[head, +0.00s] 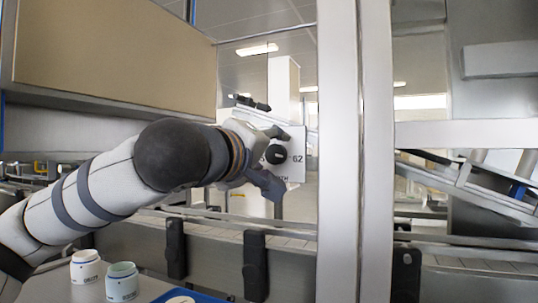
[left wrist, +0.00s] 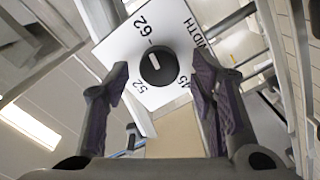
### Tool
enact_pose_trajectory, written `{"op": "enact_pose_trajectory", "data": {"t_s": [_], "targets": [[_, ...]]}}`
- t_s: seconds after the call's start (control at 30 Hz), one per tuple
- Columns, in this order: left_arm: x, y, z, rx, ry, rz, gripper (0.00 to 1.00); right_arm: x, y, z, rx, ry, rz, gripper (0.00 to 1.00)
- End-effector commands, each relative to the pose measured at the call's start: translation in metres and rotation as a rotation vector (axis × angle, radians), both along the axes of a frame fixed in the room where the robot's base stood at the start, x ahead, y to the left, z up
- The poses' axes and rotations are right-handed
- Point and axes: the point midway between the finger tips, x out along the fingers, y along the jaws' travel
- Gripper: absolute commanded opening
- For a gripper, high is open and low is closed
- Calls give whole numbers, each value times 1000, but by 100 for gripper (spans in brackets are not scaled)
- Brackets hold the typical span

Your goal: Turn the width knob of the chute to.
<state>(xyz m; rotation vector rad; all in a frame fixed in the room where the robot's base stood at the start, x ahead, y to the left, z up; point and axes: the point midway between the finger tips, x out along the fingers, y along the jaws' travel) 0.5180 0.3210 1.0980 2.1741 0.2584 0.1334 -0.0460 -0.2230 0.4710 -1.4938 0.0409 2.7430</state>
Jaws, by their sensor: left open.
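The width knob (head: 276,153) is a round black knob on a white plate (head: 297,141). The plate carries the printed word WIDTH and the number 62. In the left wrist view the knob (left wrist: 158,66) has a short white mark, and 62, 52 and a partly hidden number stand around it on the plate (left wrist: 177,35). My left gripper (head: 279,160) is open in front of the plate. In the left wrist view the fingers (left wrist: 161,75) are on either side of the knob, with gaps; contact is not visible. My right gripper is not in view.
A pale upright post (head: 345,150) stands just right of the plate. A conveyor side (head: 210,250) runs below, with black brackets (head: 255,265). Two small jars (head: 122,281) and a blue tray (head: 200,298) are at the lower left. A large beige panel (head: 115,50) hangs above the arm.

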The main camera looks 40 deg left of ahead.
Motion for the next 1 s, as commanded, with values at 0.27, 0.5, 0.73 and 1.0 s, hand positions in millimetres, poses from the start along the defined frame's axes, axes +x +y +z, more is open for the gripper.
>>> {"op": "enact_pose_trajectory", "data": {"t_s": [0.27, 0.5, 0.73, 1.0], "targets": [[0, 0, 0, 0, 1, -1, 6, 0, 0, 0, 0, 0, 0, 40], [0, 0, 0, -9, -1, 0, 3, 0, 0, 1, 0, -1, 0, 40], [-1, 0, 1, -90, -21, -1, 3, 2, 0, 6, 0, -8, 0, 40], [-1, 0, 2, -304, -74, 0, 3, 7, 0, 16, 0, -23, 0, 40]]}}
